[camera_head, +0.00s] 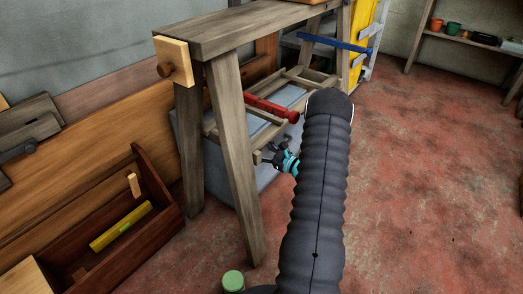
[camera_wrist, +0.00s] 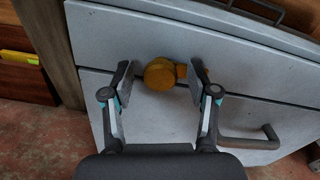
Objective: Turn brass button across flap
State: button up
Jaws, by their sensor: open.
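In the wrist view, a brass-coloured round button (camera_wrist: 159,74) with a short tab pointing right sits at the seam between the grey upper panel (camera_wrist: 100,40) and the lower grey panel (camera_wrist: 165,120). My gripper (camera_wrist: 161,72) is open, with one finger on each side of the button. The right finger looks close to the tab; I cannot tell whether it touches. In the head view, my gripper (camera_head: 268,158) is beside the grey cabinet (camera_head: 217,172) under the wooden trestle. The button is hidden there.
A dark handle (camera_wrist: 252,140) is on the lower panel at right. The trestle's legs (camera_head: 234,150) stand close to my arm. A red clamp (camera_head: 271,109) lies on the wooden frame behind. A wooden tool tray (camera_head: 125,240) is at left. The red floor at right is clear.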

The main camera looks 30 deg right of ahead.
grip_shut()
jog(key=shift+m, duration=0.4)
jog(key=shift+w+d+m+p, duration=0.1)
jog(key=shift+m+p, duration=2.35)
jog(key=shift+m, duration=6.05)
